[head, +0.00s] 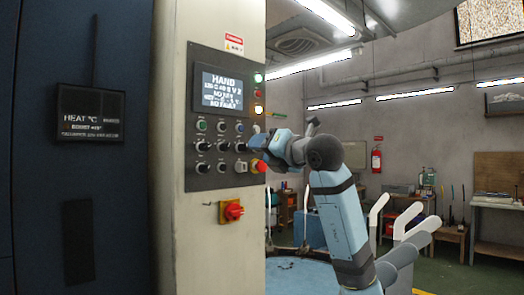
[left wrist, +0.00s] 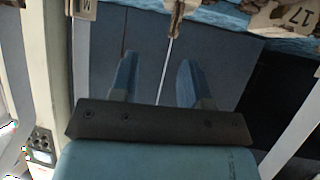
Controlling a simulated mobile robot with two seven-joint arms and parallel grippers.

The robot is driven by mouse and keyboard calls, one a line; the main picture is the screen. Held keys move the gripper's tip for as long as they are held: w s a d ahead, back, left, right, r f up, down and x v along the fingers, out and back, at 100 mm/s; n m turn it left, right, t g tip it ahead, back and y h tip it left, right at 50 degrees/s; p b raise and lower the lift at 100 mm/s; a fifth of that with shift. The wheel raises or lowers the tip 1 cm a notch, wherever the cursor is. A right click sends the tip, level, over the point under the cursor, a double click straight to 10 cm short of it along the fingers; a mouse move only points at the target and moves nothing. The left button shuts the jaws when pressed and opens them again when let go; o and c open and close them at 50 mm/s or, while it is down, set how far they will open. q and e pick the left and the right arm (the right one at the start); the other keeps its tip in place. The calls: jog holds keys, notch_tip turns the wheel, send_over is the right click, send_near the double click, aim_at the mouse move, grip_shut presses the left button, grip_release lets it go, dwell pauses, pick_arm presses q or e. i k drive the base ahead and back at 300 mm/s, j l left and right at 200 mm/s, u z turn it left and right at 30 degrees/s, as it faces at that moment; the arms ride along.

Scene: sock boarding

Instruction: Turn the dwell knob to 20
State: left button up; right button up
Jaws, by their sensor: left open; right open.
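The control panel (head: 212,168) stands on the beige machine column in the head view, with rows of small black knobs below a lit screen (head: 222,88). Which knob is the dwell knob cannot be read at this size. My right gripper (head: 256,146) is at the panel's right edge, beside the rightmost knobs. It is open, and its fingertips are small and partly hidden by the wrist. Whether it touches a knob cannot be told. My left gripper (left wrist: 153,80) shows in the left wrist view with two blue fingers apart and nothing between them.
A red emergency button (head: 260,167) sits low on the panel near my right gripper. A dark display (head: 90,114) is on the blue wall at left. A fire extinguisher (head: 376,159) hangs behind.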

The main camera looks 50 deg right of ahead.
aim_at(201, 146)
jog(key=k+j, duration=0.15)
jog(key=k, duration=0.85)
